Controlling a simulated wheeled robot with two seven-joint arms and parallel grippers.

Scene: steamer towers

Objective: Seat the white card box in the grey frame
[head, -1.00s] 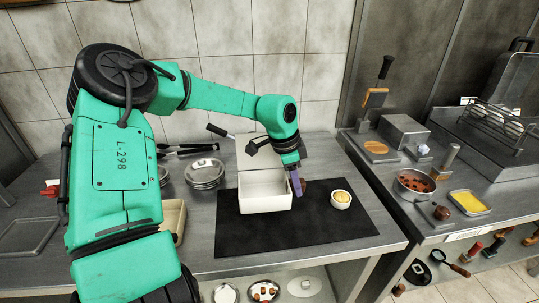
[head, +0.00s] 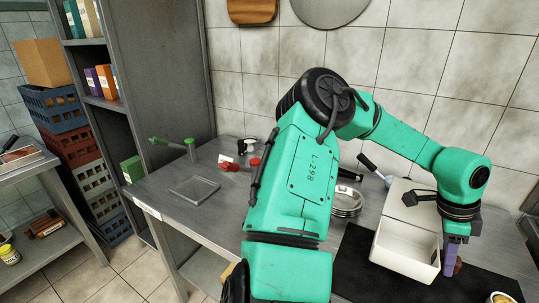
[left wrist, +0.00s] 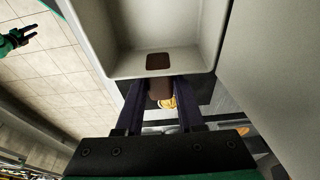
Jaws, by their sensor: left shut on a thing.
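The white card box (head: 403,246) is an open box with a raised lid panel at its back, over the dark mat at the right of the head view. My left gripper (head: 452,254) is at the box's right wall, shut on a brown grip piece (left wrist: 160,92) on the outside of that wall. A brown square shows on the wall's inner face in the left wrist view. I cannot tell whether the box touches the mat. The grey frame (head: 194,189) lies empty on the counter, left of my arm. My right gripper (left wrist: 20,38) shows small in the left wrist view, its fingers apart.
Steel lids (head: 346,202) are stacked between my arm and the box. A shelf unit (head: 160,70) borders the counter's left. A small bowl (head: 503,297) is at lower right.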

